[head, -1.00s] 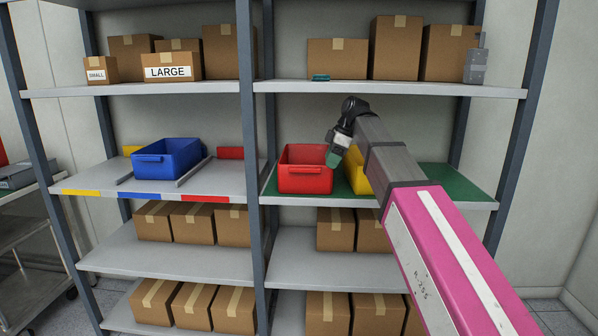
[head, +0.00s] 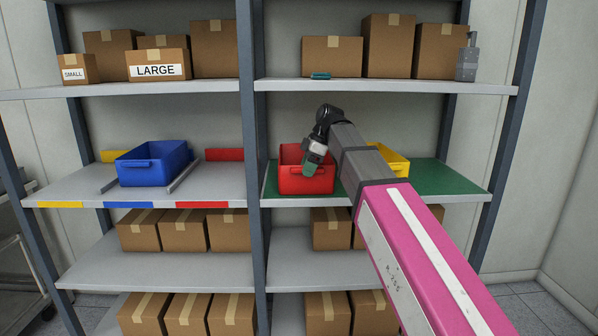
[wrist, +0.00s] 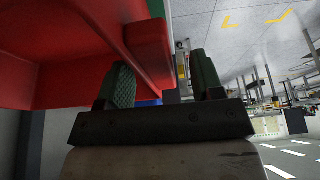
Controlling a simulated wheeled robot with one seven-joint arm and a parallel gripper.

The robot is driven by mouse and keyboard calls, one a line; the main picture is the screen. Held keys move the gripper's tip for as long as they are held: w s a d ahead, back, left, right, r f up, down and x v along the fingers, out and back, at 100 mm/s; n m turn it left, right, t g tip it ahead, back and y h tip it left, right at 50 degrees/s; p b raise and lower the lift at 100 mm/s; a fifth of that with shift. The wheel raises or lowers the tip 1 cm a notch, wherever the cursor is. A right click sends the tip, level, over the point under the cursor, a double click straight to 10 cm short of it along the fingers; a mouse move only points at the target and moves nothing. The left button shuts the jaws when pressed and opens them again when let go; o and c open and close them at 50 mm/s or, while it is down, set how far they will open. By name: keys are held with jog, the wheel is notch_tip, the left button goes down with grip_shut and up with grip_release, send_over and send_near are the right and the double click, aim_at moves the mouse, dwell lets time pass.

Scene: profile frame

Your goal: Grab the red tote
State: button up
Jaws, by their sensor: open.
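The red tote (head: 290,184) sits on the green mat of the right middle shelf. My gripper (head: 311,167) is at the tote's front, over its right half in the head view. In the wrist view, the red tote (wrist: 60,75) fills the upper left, close up. My open gripper (wrist: 162,80) has its two dark green fingers apart there. A red rim or handle part of the tote reaches into the space between them.
A yellow tote (head: 392,163) stands right of the red one, partly behind my arm. A blue tote (head: 153,165) sits on the left middle shelf between grey dividers. A grey upright post (head: 248,130) stands just left of the red tote. Brown boxes (head: 332,56) fill the shelf above.

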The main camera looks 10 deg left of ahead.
grip_shut()
jog(key=shift+r, duration=0.1)
jog(key=shift+w+r, duration=0.1)
jog(key=shift+r, duration=0.5)
notch_tip(320, 180, up, 2)
jog(key=shift+r, duration=0.15)
jog(key=s+d, duration=0.4)
jog(key=s, duration=1.3)
jog(key=shift+s, duration=0.3)
jog(key=shift+d, duration=0.1)
